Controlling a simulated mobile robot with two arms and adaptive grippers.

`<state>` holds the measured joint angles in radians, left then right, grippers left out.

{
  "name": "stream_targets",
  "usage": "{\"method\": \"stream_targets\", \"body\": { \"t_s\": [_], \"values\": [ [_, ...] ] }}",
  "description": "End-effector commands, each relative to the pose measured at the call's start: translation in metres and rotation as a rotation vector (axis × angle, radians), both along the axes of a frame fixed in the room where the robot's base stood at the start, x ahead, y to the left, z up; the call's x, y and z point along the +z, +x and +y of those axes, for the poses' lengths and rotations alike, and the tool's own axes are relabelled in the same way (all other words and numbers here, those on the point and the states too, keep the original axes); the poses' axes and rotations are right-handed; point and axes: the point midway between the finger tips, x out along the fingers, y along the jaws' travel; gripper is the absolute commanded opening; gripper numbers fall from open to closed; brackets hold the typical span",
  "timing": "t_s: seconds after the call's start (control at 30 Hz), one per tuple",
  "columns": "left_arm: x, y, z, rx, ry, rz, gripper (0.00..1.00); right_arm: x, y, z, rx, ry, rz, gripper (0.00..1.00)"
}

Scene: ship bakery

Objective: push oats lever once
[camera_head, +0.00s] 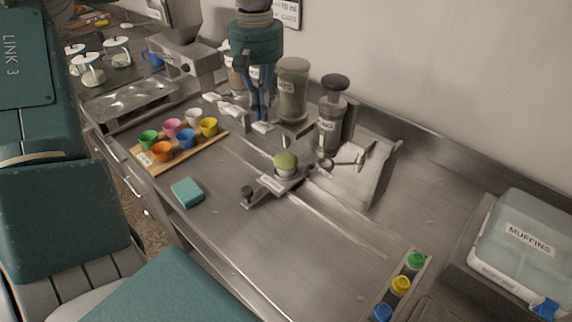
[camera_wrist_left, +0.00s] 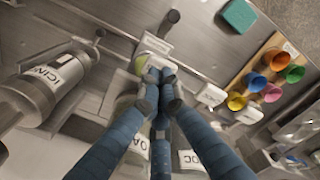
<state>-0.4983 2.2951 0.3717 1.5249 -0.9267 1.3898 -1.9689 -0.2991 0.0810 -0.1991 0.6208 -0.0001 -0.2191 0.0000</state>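My left gripper (camera_head: 262,119) hangs pointing down in front of the row of dispensers, its fingers drawn together. In the left wrist view its fingertips (camera_wrist_left: 160,75) meet, with nothing seen between them. The oats dispenser (camera_head: 293,88) is a grey-green canister just right of the gripper; part of its label shows in the left wrist view (camera_wrist_left: 139,147). A pale lever paddle (camera_head: 263,127) shows at the fingertips, seemingly the oats lever; I cannot tell whether they touch. The wrist view hides most of it behind the fingers. My right gripper is not in view.
The icing dispenser (camera_head: 332,125) stands to the right. A green-topped cup (camera_head: 286,162) sits on a small labelled stand in front. Colored cups (camera_head: 186,138) stand on a board at left, near a teal sponge (camera_head: 187,192). The muffins box (camera_head: 520,245) is far right.

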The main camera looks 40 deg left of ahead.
Motion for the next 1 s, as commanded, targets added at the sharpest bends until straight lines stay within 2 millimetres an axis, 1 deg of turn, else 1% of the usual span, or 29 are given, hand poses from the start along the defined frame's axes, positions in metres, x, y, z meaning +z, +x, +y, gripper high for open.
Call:
{"method": "stream_targets", "body": {
  "t_s": [1.0],
  "values": [
    [-0.042,0.0,0.0,0.0,0.0,0.001,0.0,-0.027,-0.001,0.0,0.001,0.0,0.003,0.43]
  ]
}}
